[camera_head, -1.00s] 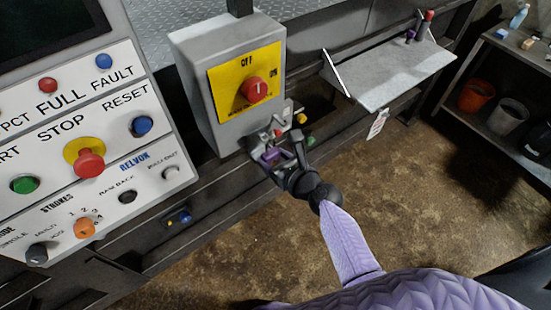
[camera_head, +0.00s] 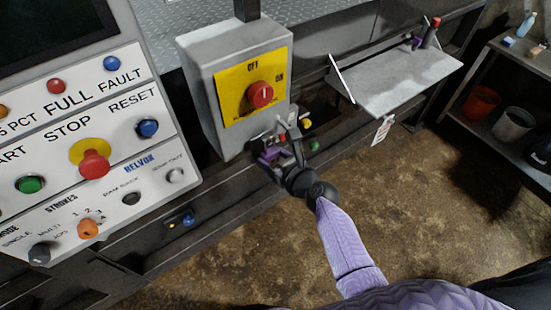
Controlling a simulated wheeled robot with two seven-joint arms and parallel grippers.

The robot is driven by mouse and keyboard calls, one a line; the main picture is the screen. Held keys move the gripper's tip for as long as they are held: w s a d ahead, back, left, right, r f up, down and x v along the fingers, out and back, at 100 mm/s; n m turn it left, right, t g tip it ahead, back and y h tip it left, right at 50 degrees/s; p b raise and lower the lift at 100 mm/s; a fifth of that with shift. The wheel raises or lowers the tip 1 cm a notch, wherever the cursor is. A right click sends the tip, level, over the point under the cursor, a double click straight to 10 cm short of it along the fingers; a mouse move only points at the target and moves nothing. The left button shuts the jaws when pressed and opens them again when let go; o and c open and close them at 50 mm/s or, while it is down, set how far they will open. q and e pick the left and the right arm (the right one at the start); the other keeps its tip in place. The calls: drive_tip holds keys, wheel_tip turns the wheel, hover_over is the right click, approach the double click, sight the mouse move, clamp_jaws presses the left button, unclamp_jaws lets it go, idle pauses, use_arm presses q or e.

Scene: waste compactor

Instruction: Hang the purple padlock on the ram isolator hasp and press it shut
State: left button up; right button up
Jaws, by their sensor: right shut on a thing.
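The purple padlock (camera_head: 268,156) is in my right gripper (camera_head: 281,151), just below the lower right corner of the grey isolator box (camera_head: 212,95). The gripper is shut on it and covers part of it. The box has a yellow plate (camera_head: 235,104) marked OFF and ON, with a red rotary knob (camera_head: 260,95). The hasp area (camera_head: 282,127) is at the box's lower right, close above the padlock. It is small and partly hidden by the fingers, so I cannot tell whether the shackle passes through it. My left gripper is not in view.
A control panel (camera_head: 120,165) with several buttons stands at the left. A grey shelf (camera_head: 400,85) juts out at the right, with a red and a purple item at its far end. The floor at lower right is clear.

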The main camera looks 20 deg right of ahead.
drive_tip(key=shift+w+a, duration=0.3)
drive_tip(key=shift+w, duration=0.6)
drive_tip(key=shift+f+b, duration=0.2)
drive_tip(key=shift+b, duration=0.1)
idle(0.3)
drive_tip(key=o, duration=1.1)
drive_tip(key=p+v, duration=0.3)
drive_tip(key=v, duration=0.3)
drive_tip(key=shift+r+p, duration=0.1)
drive_tip(key=shift+p, duration=0.2)
drive_tip(key=shift+s+d+r, duration=0.1)
drive_tip(key=shift+s+d, duration=0.05)
drive_tip(key=shift+s, duration=0.35)
